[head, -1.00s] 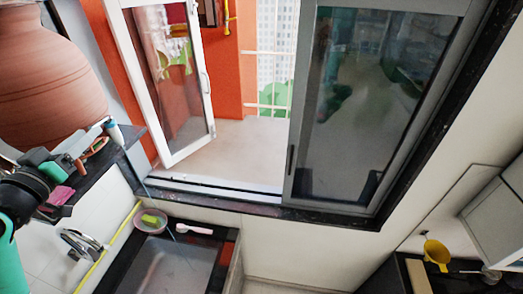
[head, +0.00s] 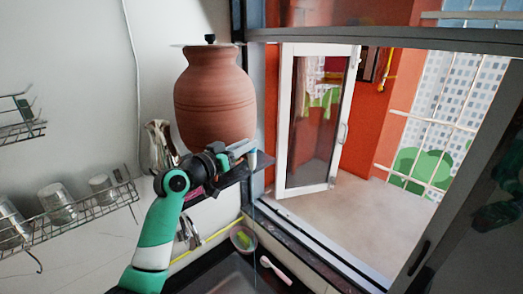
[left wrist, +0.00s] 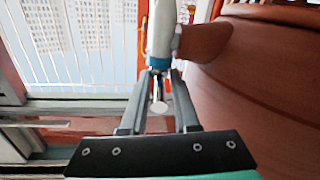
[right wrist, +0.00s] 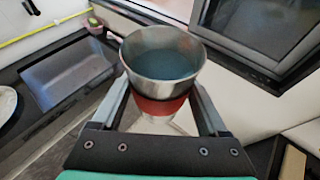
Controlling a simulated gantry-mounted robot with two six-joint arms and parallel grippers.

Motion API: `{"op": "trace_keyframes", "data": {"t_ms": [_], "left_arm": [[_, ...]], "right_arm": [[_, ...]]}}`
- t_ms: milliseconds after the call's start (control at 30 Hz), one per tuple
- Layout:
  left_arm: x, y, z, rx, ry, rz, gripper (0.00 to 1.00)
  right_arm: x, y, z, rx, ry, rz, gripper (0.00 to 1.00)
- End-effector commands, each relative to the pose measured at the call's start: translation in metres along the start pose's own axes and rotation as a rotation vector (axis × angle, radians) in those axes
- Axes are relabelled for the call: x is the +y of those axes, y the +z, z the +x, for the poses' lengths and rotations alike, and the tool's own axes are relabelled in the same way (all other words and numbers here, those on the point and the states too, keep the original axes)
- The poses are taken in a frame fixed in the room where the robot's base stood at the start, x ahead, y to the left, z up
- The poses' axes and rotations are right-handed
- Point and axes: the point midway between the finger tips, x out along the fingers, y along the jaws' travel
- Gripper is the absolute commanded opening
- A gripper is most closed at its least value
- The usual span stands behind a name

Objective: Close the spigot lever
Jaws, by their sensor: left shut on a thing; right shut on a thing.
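The clay waterpot (head: 215,100) stands on a dark ledge by the window, with a dark-knobbed lid on top. In the left wrist view its brown wall (left wrist: 270,70) is at the right, and the white spigot (left wrist: 162,38) with a blue ring sticks out from it. My left gripper (left wrist: 159,78) is shut on the spigot's lever end, just below the blue ring; a small white round tip shows between the fingers. In the head view this gripper (head: 243,150) is in front of the pot's base. My right gripper is shut on a metal cup (right wrist: 163,62) with a red band and bluish liquid inside.
A dark sink (right wrist: 70,75) lies beside the cup at the left of the right wrist view. A pink bowl (head: 243,238) and a pale brush (head: 275,270) lie by the sink. A wire rack (head: 80,210) with metal cups is on the left wall. A metal jug (head: 160,145) stands beside the pot.

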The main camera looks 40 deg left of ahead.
Motion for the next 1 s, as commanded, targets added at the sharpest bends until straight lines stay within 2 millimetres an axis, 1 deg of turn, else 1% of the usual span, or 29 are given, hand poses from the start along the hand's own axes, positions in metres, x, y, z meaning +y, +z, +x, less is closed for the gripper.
{"op": "trace_keyframes", "data": {"t_ms": [133, 300, 400, 700, 733, 800, 833, 1000], "left_arm": [[0.001, 0.001, 0.000, -0.001, 0.005, -0.001, 0.00], [-0.004, 0.007, 0.002, -0.018, 0.070, -0.002, 0.00], [-0.003, 0.004, 0.001, -0.024, 0.115, -0.002, 0.00], [-0.001, 0.001, 0.001, -0.028, 0.130, -0.001, 0.00], [-0.001, 0.001, 0.001, -0.028, 0.130, -0.001, 0.33], [-0.001, 0.001, 0.001, -0.027, 0.130, -0.001, 0.45], [-0.001, 0.001, 0.001, -0.027, 0.129, -0.001, 0.46], [-0.002, 0.000, 0.001, -0.026, 0.128, -0.001, 0.46]], "right_arm": [[0.000, -0.001, 0.001, 0.000, 0.000, 0.000, 0.20], [-0.001, -0.022, 0.009, 0.000, 0.000, 0.000, 0.20], [-0.001, -0.029, 0.012, -0.001, 0.000, 0.000, 0.20], [-0.001, -0.026, 0.011, 0.000, 0.000, 0.000, 0.20], [-0.001, -0.026, 0.011, 0.000, 0.000, 0.000, 0.20], [-0.001, -0.026, 0.011, 0.000, 0.000, 0.000, 0.20], [-0.001, -0.026, 0.011, 0.000, 0.000, 0.000, 0.20], [-0.001, -0.026, 0.011, 0.000, 0.000, 0.000, 0.20]]}}
